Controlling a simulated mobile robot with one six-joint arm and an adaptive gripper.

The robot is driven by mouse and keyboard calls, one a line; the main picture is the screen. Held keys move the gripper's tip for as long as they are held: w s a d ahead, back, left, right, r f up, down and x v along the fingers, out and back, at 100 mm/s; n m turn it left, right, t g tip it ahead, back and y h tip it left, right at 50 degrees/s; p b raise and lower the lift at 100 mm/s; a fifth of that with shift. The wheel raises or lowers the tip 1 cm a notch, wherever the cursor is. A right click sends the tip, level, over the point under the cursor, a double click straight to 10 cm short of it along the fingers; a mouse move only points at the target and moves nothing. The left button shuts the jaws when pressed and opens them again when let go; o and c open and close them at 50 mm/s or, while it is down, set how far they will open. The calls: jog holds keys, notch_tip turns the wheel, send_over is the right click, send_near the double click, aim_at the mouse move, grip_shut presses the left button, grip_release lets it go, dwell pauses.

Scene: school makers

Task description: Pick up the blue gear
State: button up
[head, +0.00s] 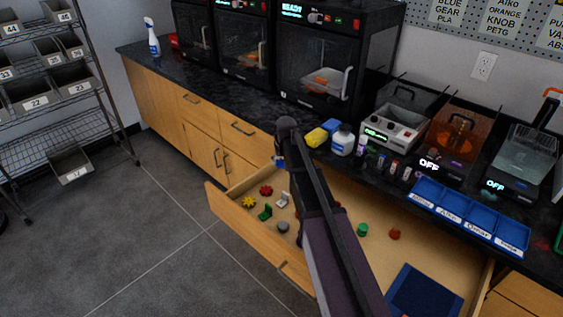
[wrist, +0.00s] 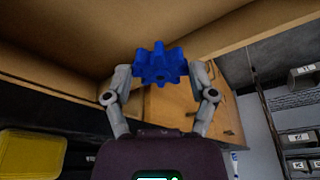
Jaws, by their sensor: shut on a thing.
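The blue gear (wrist: 160,64) is between the two fingers of my gripper (wrist: 161,78) in the wrist view, with a finger pressed to each side. In the head view, my arm covers most of the gripper. Only a small blue patch of the gear (head: 279,162) shows at the arm's left side, by the inner end of the open drawer. I cannot tell its exact height over the drawer.
The open wooden drawer (head: 335,183) holds a yellow gear (head: 249,202), a red gear (head: 266,190), a green part (head: 265,212) and other small parts. Blue labelled trays (head: 465,212) and a yellow sponge (head: 316,137) are on the dark counter (head: 235,107).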

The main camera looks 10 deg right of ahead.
jog(key=shift+r, duration=0.45)
jog(key=shift+r+p, duration=0.1)
jog(key=shift+p, duration=0.3)
